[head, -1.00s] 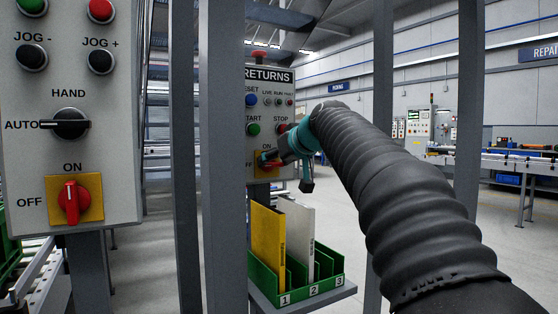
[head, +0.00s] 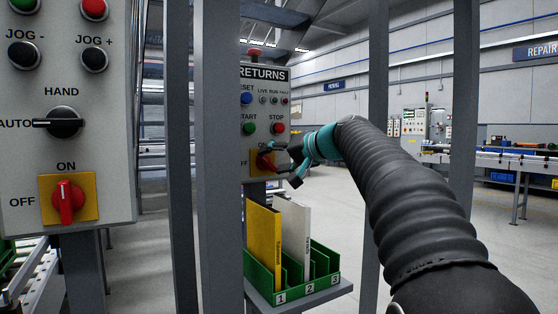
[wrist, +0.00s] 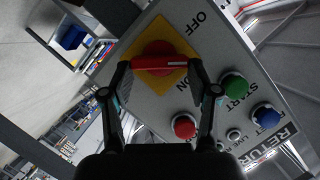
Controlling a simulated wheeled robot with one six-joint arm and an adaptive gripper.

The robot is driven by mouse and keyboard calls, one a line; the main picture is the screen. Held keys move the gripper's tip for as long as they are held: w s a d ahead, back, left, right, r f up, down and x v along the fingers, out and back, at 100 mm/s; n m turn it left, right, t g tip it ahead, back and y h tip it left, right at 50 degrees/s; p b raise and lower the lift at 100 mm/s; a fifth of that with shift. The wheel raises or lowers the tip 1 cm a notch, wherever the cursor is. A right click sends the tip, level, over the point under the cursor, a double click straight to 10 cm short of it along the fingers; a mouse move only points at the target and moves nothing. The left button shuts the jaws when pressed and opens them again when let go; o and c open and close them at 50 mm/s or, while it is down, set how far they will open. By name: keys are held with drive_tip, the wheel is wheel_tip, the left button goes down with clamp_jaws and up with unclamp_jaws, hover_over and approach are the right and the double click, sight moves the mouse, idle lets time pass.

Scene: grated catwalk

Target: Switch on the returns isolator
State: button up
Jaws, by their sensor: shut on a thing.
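The returns isolator is a red rotary handle (head: 264,162) on a yellow plate (head: 253,158), low on the grey RETURNS panel, partly hidden by my gripper (head: 284,162) in the head view. In the wrist view the red handle (wrist: 158,63) lies between my gripper's fingertips (wrist: 159,66), one at each end of it. My gripper is shut on the handle. Its white mark is at the right end in the wrist view, between the OFF label (wrist: 195,20) and the ON side, so the handle looks partway turned.
START (head: 249,129) and STOP (head: 278,128) buttons sit just above the isolator. A similar red isolator (head: 66,202) is on the nearer left panel. Grey posts (head: 221,180) stand near my arm. A green rack (head: 320,262) with yellow and white binders is below.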

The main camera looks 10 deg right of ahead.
drive_tip(key=m, duration=0.1)
drive_tip(key=m+y+b, duration=0.1)
drive_tip(key=m, duration=0.1)
drive_tip(key=shift+w+d+f+m+t+y, duration=0.1)
drive_tip(key=shift+d+f+m+t+y, duration=0.2)
drive_tip(key=shift+f+y, duration=0.1)
drive_tip(key=shift+f+m+t+y+b, duration=0.1)
drive_tip(key=shift+m+t+y+b, duration=0.15)
drive_tip(key=shift+m+y+b, duration=0.5)
drive_tip(key=shift+f+m+t+y+b, duration=0.1)
drive_tip(key=shift+m+t+b, duration=0.2)
drive_tip(key=shift+m, duration=0.85)
drive_tip(key=o, duration=1.2)
drive_tip(key=shift+c, duration=0.2)
